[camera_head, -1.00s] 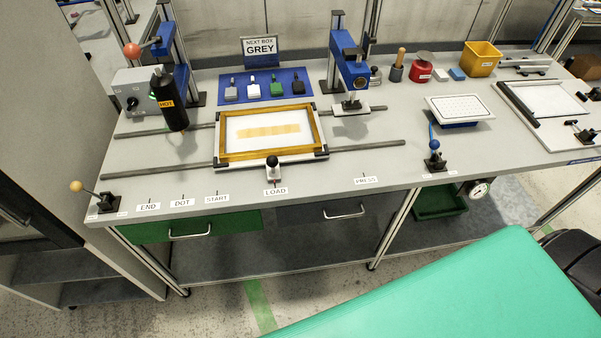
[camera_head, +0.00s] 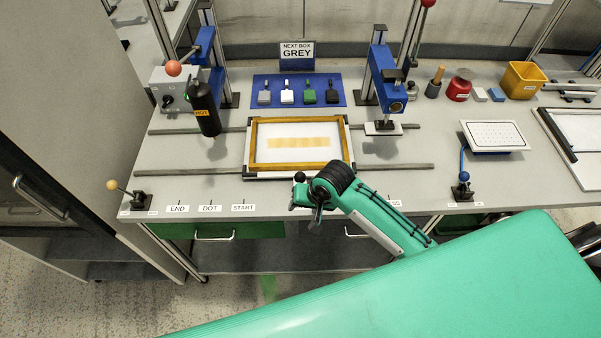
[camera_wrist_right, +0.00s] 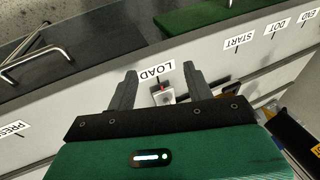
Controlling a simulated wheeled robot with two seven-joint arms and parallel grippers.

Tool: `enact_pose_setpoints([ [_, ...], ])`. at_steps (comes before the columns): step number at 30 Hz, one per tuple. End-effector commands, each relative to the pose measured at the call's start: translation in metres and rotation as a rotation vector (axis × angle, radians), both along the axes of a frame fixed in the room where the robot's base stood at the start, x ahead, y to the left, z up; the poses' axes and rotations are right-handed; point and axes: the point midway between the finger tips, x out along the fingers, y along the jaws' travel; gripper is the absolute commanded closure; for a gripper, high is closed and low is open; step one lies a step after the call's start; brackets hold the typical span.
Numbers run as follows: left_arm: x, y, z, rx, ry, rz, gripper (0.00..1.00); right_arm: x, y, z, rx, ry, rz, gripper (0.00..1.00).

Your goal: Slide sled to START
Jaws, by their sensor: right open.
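The sled (camera_head: 246,160) is a white plate carrying a yellow wooden frame (camera_head: 300,168) around a pale sheet with a yellow band. It sits on two grey rails. Its dark knob (camera_head: 299,177) is at the front edge. The START label (camera_head: 243,207) is left of it; it also shows in the right wrist view (camera_wrist_right: 238,43). My right gripper (camera_head: 308,207) is at the bench front by the knob. In the right wrist view my right gripper (camera_wrist_right: 158,82) is open, with the LOAD label (camera_wrist_right: 155,73) and the sled's pale handle block (camera_wrist_right: 167,96) between its fingers. My arm hides LOAD in the head view.
A black HOT cylinder (camera_head: 205,110) hangs over the rails at left. A blue press (camera_head: 386,80) stands behind right. A lever with a tan ball (camera_head: 112,185) is at the left corner and a blue-ball lever (camera_head: 463,172) at the right. Bench between sled and HOT cylinder is clear.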

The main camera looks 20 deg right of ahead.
Motion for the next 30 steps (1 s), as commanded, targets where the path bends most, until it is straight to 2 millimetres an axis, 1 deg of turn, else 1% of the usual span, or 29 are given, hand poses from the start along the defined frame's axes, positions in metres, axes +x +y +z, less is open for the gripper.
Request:
enact_pose_setpoints([
  [1,0.003,-0.001,0.007,-0.001,-0.005,0.000,0.64,0.014,0.000,0.026,0.006,0.009,-0.035,0.48],
  [3,0.005,-0.001,0.011,-0.002,-0.008,0.000,0.64,0.025,0.000,0.051,0.018,0.044,-0.099,0.48],
  [6,0.005,-0.002,0.015,-0.003,-0.008,0.001,0.64,0.040,-0.004,0.079,0.019,0.096,-0.201,0.48],
  [9,0.005,-0.003,0.017,-0.004,-0.007,0.001,0.64,0.053,-0.012,0.102,0.011,0.140,-0.308,0.48],
  [12,0.004,-0.004,0.019,-0.005,-0.006,0.002,0.64,0.064,-0.022,0.117,0.002,0.174,-0.403,0.48],
  [15,0.003,-0.004,0.019,-0.005,-0.004,0.002,0.64,0.071,-0.029,0.127,-0.005,0.197,-0.474,0.48],
  [19,0.001,-0.004,0.020,-0.005,-0.002,0.002,0.64,0.075,-0.034,0.132,-0.009,0.213,-0.524,0.48],
  [23,0.000,-0.004,0.023,-0.004,-0.001,0.002,0.64,0.077,-0.033,0.125,-0.009,0.218,-0.536,0.48],
  [26,0.000,-0.004,0.028,-0.004,0.000,0.002,0.64,0.079,-0.031,0.110,-0.009,0.220,-0.535,0.48],
  [30,0.000,-0.004,0.037,-0.004,0.000,0.002,0.64,0.083,-0.028,0.082,-0.010,0.219,-0.534,0.48],
])
